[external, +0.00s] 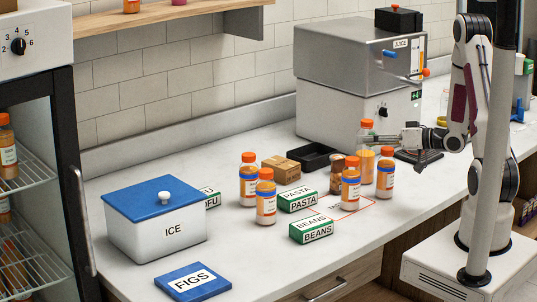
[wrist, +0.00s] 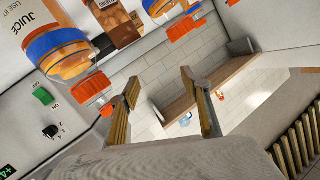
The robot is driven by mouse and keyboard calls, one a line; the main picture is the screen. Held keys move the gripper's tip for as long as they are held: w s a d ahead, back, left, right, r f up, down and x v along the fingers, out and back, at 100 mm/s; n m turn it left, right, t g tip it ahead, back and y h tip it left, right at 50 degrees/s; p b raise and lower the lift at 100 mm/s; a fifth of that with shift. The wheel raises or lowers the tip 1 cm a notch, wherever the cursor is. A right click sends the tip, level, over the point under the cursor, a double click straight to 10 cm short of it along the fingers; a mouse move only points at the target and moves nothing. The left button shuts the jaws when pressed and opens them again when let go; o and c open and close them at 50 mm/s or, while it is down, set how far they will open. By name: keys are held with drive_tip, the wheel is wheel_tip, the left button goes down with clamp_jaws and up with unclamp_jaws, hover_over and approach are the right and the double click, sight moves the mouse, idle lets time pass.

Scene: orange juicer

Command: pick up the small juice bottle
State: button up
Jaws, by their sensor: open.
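Several juice bottles with orange caps stand on the counter, and I cannot tell which one the task calls small. One bottle (external: 366,157) stands at the back, just left of my gripper (external: 385,139). Others are a front right bottle (external: 350,192), a far right bottle (external: 385,177), and a left pair (external: 265,206) (external: 248,186). In the wrist view my gripper (wrist: 158,82) has its fingers spread with nothing between them. A large bottle labelled JUICE (wrist: 62,48) is close to the left finger; contact is unclear.
A juice machine (external: 358,100) stands behind the bottles. Boxes of pasta (external: 298,200) and beans (external: 311,230), a black tray (external: 308,157) and a cardboard box (external: 280,168) are nearby. Front middle counter is clear.

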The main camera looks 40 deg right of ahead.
drive_tip(key=s+y, duration=0.1)
drive_tip(key=n+y, duration=0.3)
drive_tip(key=n, duration=0.4)
approach(352, 158)
drive_tip(key=shift+w+a+f, duration=0.15)
drive_tip(key=shift+w+a, duration=0.55)
drive_tip(key=shift+a, duration=0.05)
drive_tip(key=shift+x, duration=1.35)
drive_tip(key=shift+w+a, duration=0.1)
drive_tip(key=shift+x, duration=2.45)
clamp_jaws()
